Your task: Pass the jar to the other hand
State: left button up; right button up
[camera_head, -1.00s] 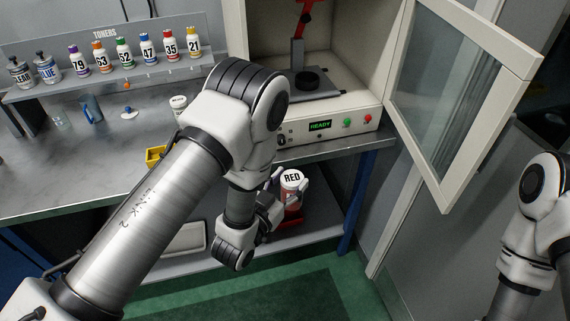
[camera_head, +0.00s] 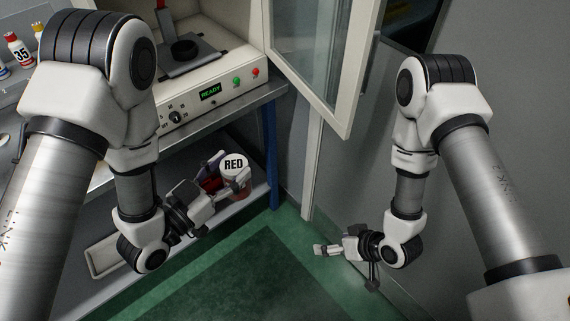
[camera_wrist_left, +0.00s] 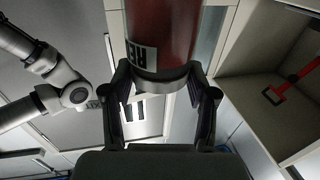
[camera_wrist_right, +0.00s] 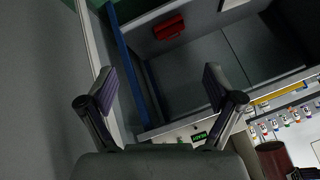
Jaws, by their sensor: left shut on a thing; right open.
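The jar (camera_head: 235,168) has a white lid marked RED and a red body. My left gripper (camera_head: 228,190) is shut around it and holds it in front of the workbench's lower shelf. In the left wrist view the jar's red body (camera_wrist_left: 165,30) and pale end sit between the fingers. My right gripper (camera_head: 326,249) is open and empty, low over the green floor, to the right of the jar and apart from it. Its two spread fingers show in the right wrist view (camera_wrist_right: 163,88) with nothing between them.
A white cabinet's READY panel (camera_head: 210,92) is above the jar on the bench. Its open glass door (camera_head: 312,50) hangs above and between my arms. A blue bench leg (camera_head: 270,150) stands just right of the jar. The green floor (camera_head: 240,275) in front is clear.

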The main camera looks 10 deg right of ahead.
jog(key=w+a+r+n+t+y, duration=0.1)
jog(key=w+a+r+n+y, duration=0.3)
jog(key=w+a+r+y, duration=0.3)
jog(key=n+g+y, duration=0.5)
jog(key=n+g, duration=0.3)
jog(key=n, duration=0.4)
send_near(233, 174)
notch_tip(233, 174, down, 4)
jog(key=w+d, duration=0.1)
jog(key=w, duration=0.2)
jog(key=shift+m+t, duration=0.3)
jog(key=a, duration=0.7)
jog(key=s+a, duration=0.1)
jog(key=a, duration=0.3)
jog(key=shift+a+f, duration=0.1)
jog(key=shift+a, duration=0.2)
jog(key=shift+w, duration=0.1)
jog(key=c, duration=1.5)
pick_arm(q)
jog(key=o, duration=1.4)
pick_arm(e)
jog(key=shift+o, duration=0.2)
pick_arm(q)
jog(key=shift+o, duration=0.2)
